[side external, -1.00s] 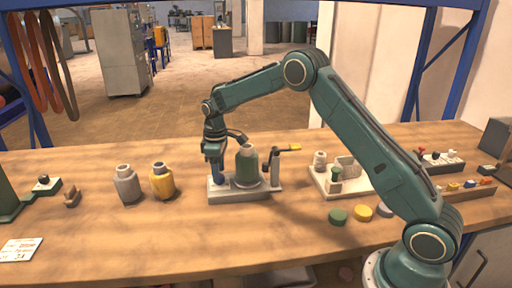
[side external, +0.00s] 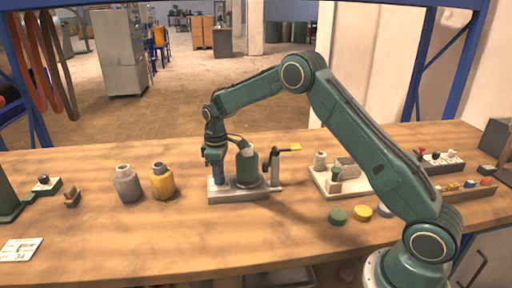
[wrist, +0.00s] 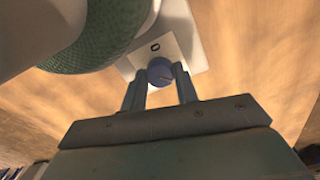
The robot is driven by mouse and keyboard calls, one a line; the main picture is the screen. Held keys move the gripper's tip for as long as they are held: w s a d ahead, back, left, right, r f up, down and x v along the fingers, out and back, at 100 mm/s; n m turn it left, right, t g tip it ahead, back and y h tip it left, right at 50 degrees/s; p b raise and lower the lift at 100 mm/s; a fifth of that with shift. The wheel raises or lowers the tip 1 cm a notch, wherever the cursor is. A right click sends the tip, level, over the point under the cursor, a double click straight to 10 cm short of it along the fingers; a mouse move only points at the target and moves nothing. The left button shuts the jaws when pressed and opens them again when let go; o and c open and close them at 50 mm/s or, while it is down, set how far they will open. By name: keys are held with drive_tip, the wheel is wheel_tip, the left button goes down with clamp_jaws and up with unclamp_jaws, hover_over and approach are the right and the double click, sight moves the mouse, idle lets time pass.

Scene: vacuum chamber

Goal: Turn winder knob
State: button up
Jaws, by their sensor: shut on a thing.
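In the side external view my gripper (side external: 214,160) points down at the left end of the winder's pale base plate (side external: 240,195). The knob's blue post (side external: 217,176) shows below the fingers. A dark green vessel (side external: 246,169) stands on the same plate just right of my gripper. It also fills the upper left of the wrist view (wrist: 105,30).
A grey bottle (side external: 127,185) and a yellow bottle (side external: 162,182) stand to the left. A pale tray with parts (side external: 325,180) lies to the right. The front middle of the table is clear.

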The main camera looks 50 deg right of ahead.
drive_tip(key=shift+m, duration=3)
drive_tip(key=o, duration=1)
drive_tip(key=shift+r, duration=0.1)
drive_tip(key=shift+r, duration=6.9)
